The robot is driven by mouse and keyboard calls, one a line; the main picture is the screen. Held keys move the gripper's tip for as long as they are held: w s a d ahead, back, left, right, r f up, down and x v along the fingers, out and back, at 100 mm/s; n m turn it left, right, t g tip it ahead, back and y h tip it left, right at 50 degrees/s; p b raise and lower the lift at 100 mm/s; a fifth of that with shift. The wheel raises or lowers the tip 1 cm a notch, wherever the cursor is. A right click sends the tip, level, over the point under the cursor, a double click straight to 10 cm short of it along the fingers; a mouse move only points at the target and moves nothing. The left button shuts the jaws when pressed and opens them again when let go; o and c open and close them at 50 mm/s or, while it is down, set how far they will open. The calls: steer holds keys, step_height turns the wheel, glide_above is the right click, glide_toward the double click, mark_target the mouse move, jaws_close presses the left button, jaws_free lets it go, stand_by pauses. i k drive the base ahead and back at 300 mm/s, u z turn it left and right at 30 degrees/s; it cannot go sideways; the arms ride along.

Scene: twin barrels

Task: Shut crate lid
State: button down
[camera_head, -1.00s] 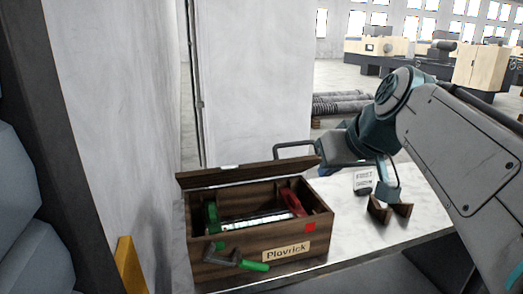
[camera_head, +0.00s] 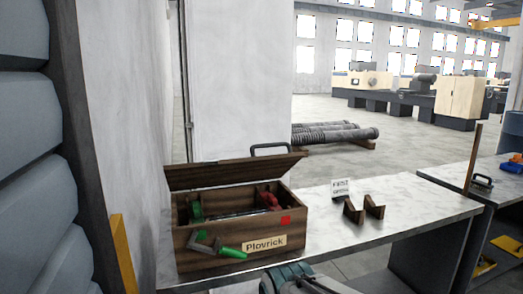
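The wooden crate (camera_head: 205,262) stands at the left end of the pale workbench. It bears a "Plovrick" label and a red square on its front. Its lid (camera_head: 235,171) is open, standing tilted up along the back edge, with a dark handle (camera_head: 270,147) showing behind it. Inside are a green item (camera_head: 196,209), a red item (camera_head: 268,200) and a thin light one. Part of my arm shows at the bottom edge; my gripper is not in view.
A wall stands close on the left. Another bench with tools is at the far right. The bench's right part is clear.

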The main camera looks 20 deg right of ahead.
mark_target(210, 172)
steer(key=i, duration=0.85)
steer(key=z, duration=0.55)
